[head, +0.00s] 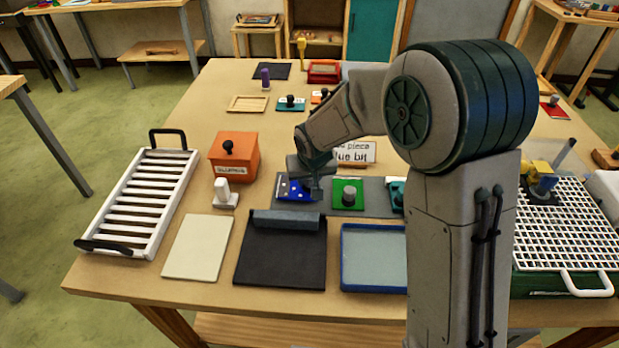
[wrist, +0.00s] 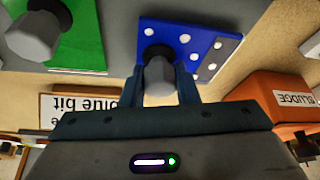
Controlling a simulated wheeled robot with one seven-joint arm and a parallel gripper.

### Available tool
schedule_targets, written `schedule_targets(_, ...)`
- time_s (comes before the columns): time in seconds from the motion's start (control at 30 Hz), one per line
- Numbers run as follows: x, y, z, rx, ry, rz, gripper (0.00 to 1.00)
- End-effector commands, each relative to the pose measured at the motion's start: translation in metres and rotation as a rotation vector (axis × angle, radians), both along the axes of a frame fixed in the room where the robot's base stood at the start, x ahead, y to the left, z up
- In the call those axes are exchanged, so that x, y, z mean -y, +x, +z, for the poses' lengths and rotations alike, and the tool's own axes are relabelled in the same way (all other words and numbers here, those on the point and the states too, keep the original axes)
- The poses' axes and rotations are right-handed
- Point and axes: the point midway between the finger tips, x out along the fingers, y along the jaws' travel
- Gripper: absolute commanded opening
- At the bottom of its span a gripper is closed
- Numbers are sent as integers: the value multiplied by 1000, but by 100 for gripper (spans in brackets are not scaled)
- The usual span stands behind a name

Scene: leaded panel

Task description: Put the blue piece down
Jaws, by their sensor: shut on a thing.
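The blue piece (head: 290,187) is a flat blue plate with white dots, at the left end of a grey mat (head: 331,198). In the wrist view the blue piece (wrist: 207,42) has a grey knob on a dark stem, and my gripper (wrist: 160,85) is shut on that knob. In the head view my gripper (head: 312,180) is over the piece and hides part of it. I cannot tell whether the plate touches the mat or hangs just above it. A white card (head: 357,151) reading "blue bit" stands behind the mat, partly hidden by my arm.
A green piece (head: 348,194) with a grey knob is right of the blue one, with a teal piece (head: 397,193) beyond. An orange box (head: 233,155) labelled "SLUDGE" and a white-handled block (head: 225,194) are left. A black pad (head: 282,254) and blue-rimmed tray (head: 345,262) are in front.

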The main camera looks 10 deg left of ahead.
Motion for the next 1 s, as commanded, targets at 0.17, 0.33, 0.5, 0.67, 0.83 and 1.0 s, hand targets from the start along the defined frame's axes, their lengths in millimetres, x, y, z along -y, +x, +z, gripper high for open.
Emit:
schedule_targets(0.17, 0, 0, -6, 2, 0, 2, 8)
schedule_targets(0.33, 0, 0, -7, 2, 0, 1, 8)
schedule_targets(0.5, 0, 0, -9, 1, 0, 1, 42)
schedule_targets(0.67, 0, 0, -9, 1, 0, 1, 50)
schedule_targets(0.83, 0, 0, -8, 1, 0, 1, 50)
schedule_targets(1.0, 1, -2, 2, 4, 1, 0, 50)
